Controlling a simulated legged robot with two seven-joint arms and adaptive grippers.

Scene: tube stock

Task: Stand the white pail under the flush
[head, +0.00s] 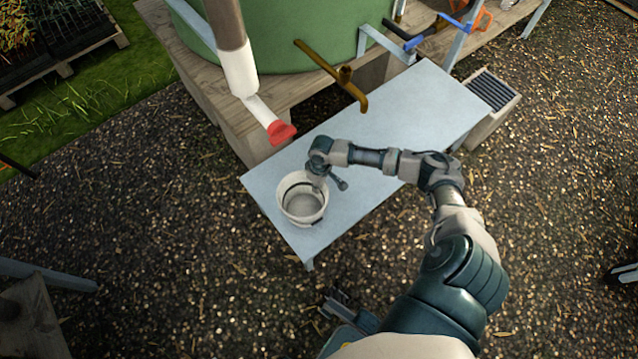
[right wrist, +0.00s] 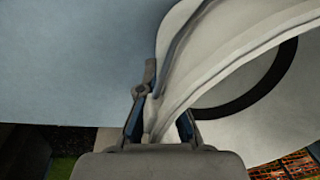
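The white pail (head: 302,200) stands upright on the left front end of a pale blue-grey bench (head: 410,110). It looks empty, with a dark ring inside. My right gripper (head: 318,178) is at the pail's far right rim, pointing down. In the right wrist view, the pail's wall (right wrist: 215,70) runs between the two fingers (right wrist: 160,118), which look closed on it; the right fingertip is partly hidden behind the wall. The flush appears to be the white pipe with a red end (head: 281,131), hanging just beyond the pail.
A brass tap (head: 346,78) juts from the green tank (head: 290,35) over the bench's back edge. The tank stands on a timber base (head: 215,105). A grated drain (head: 492,90) lies at the bench's right end. The bench top between pail and drain is clear except for my arm above it.

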